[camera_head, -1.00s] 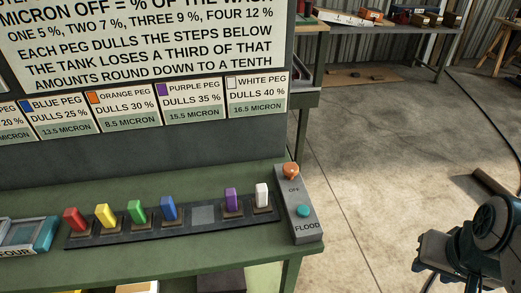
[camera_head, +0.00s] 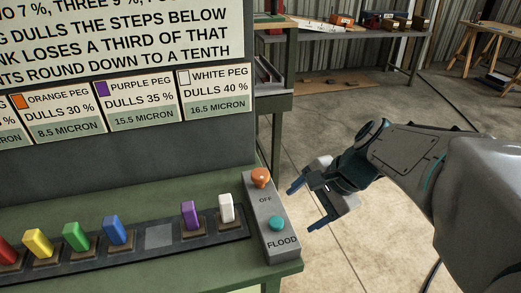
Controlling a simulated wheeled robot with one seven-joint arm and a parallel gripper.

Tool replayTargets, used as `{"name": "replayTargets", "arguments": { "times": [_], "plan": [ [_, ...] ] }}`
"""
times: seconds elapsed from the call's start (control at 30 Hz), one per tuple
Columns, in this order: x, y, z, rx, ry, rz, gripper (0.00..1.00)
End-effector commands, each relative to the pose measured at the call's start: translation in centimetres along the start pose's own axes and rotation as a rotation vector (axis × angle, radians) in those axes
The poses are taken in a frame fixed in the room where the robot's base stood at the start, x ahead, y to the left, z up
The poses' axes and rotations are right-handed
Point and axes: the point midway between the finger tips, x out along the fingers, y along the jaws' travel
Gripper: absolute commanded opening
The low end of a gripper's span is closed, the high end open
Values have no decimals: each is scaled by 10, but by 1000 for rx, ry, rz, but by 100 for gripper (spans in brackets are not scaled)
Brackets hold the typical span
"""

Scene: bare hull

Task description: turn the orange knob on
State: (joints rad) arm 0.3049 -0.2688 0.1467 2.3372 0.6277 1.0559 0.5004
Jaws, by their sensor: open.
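The orange knob (camera_head: 260,177) sits at the far end of a grey switch box (camera_head: 273,238) on the right end of the green bench. The label below the knob reads OFF. A teal button (camera_head: 277,223) sits nearer on the same box, above the word FLOOD. My gripper (camera_head: 301,209) is open and empty, just right of the box. Its two fingers point left toward the box, apart from the knob as far as I can tell.
A black rail (camera_head: 150,255) on the bench (camera_head: 205,275) holds several coloured pegs, with one bare square between the blue and purple pegs. A sign board (camera_head: 110,60) stands behind.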

Motion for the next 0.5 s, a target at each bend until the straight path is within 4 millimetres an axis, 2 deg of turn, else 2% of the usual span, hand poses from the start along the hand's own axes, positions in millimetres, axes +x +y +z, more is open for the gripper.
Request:
{"name": "replayTargets", "arguments": {
  "times": [0.03, 0.2, 0.33, 0.5],
  "plan": [
    [26, -3, -14, 131, -51, -49, 70],
    [54, -38, -46, 557, -257, -221, 70],
    [59, -59, -73, 798, -404, -326, 70],
    [56, -75, -96, 973, -532, -405, 70]
  ]
}}
